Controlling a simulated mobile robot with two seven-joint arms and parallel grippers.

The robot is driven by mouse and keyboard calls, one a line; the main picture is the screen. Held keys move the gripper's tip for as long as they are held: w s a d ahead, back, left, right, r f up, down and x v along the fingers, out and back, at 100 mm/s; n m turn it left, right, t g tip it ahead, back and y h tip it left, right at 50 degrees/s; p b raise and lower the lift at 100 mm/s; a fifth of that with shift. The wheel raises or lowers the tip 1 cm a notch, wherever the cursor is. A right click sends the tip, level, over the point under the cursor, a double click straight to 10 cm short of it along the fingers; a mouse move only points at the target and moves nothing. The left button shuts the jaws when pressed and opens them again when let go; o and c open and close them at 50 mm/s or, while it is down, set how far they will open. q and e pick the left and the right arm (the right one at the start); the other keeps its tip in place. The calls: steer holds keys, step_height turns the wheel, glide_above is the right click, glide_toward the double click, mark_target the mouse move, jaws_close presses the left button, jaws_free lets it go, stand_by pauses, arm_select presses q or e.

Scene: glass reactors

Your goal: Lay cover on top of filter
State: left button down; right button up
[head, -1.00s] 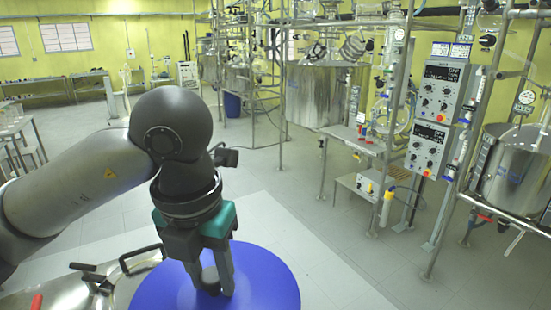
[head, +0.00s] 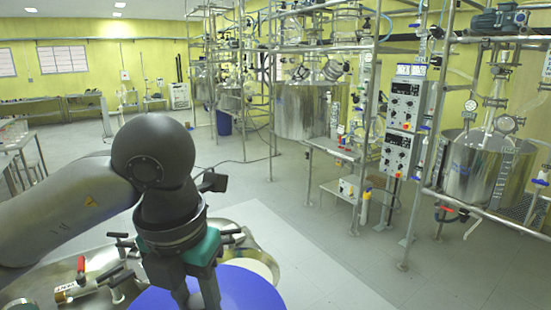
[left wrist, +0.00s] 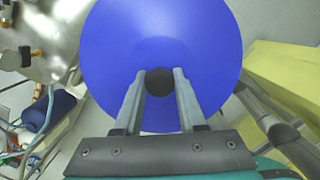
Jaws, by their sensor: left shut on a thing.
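The cover is a blue round disc (head: 252,289) with a black knob (left wrist: 160,82) at its middle. My left gripper (head: 205,297) is shut on this knob; its fingers also flank the knob in the left wrist view (left wrist: 159,76). The head view cuts off the fingertips and the near part of the cover. A shiny round metal vessel (head: 62,272) with clamps around its rim, likely the filter, lies behind and to the left of the cover. The cover hides part of it, and I cannot tell whether they touch. My right gripper is not in view.
Clamps with black handles (head: 118,278) and red handles stick up on the vessel. Steel reactors (head: 488,172), frames and control boxes (head: 402,100) stand at the right. The tiled floor (head: 310,235) between is clear. A yellow surface (left wrist: 285,85) shows at the wrist view's right.

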arm_select(q)
steer(key=shift+w+a+f+m, duration=0.1)
steer(key=shift+w+f+m, duration=0.05)
steer(key=shift+f+m, duration=0.4)
steer(key=f+m+b, duration=0.1)
steer(key=w+f+m+b, duration=0.1)
steer(key=m, duration=0.1)
steer(key=shift+w+a+f, duration=0.1)
steer(key=shift+a+f, duration=0.1)
steer(key=shift+f, duration=0.15)
steer(key=a+f+m+g+b, duration=0.1)
steer(key=a+f+m+b, duration=0.1)
steer(key=f+m+b, duration=0.4)
steer(key=a+f+m+g+b, duration=0.1)
steer(key=f+m+b, duration=0.5)
steer(key=f+m, duration=0.8)
steer(key=shift+s+a+m+g+b, duration=0.4)
steer(key=shift+a+m, duration=0.5)
steer(key=shift+m, duration=3.55)
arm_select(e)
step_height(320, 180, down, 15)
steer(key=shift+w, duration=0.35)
arm_select(q)
steer(key=shift+f, duration=0.1)
